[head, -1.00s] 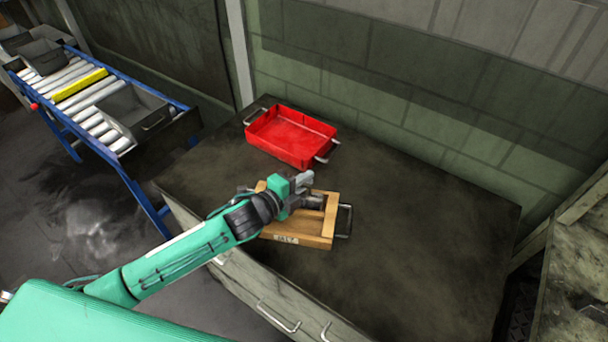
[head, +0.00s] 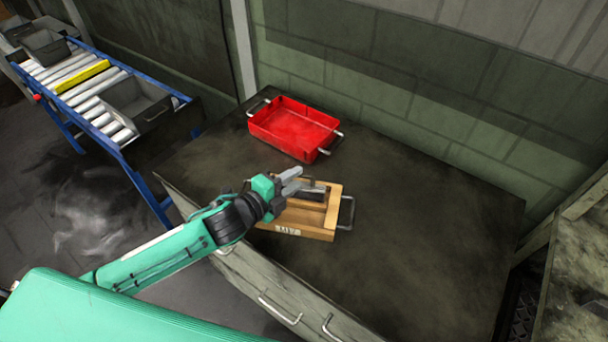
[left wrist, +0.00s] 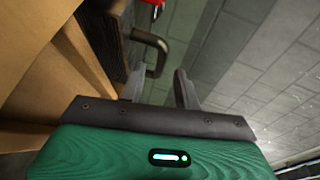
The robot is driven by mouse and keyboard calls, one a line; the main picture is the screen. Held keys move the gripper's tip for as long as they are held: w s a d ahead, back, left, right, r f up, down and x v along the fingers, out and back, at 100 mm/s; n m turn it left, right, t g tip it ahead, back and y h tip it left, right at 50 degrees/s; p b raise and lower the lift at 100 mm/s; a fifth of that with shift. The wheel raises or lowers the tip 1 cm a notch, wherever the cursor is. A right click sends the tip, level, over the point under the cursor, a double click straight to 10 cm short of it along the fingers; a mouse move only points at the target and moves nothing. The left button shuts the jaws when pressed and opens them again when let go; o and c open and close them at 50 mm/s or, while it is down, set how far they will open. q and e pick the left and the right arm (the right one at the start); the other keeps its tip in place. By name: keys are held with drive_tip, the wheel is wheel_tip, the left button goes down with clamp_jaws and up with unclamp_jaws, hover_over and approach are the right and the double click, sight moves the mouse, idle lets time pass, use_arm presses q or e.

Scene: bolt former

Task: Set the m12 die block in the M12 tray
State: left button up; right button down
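The wooden M12 tray (head: 322,232) sits on the dark bench top with its label on the near side. It also fills the left of the left wrist view (left wrist: 60,75). A dark grey block (head: 314,194), which looks like the m12 die block, lies within the tray's walls; my gripper partly hides it, and I cannot tell how fully it is seated. My right gripper is not in view.
A red tray (head: 292,132) with metal handles stands empty behind the wooden tray. The bench top (head: 430,235) is clear to the right. A roller conveyor (head: 95,95) with grey bins stands at the left, and a wall runs behind the bench.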

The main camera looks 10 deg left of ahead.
use_arm(q)
drive_tip(key=v, duration=0.5)
drive_tip(key=shift+s+a+b, duration=0.2)
drive_tip(key=shift+s+b, duration=0.1)
drive_tip(key=shift+b, duration=0.1)
drive_tip(key=shift+s+a+r, duration=0.25)
drive_tip(key=shift+s+a, duration=0.05)
drive_tip(key=shift+s, duration=0.2)
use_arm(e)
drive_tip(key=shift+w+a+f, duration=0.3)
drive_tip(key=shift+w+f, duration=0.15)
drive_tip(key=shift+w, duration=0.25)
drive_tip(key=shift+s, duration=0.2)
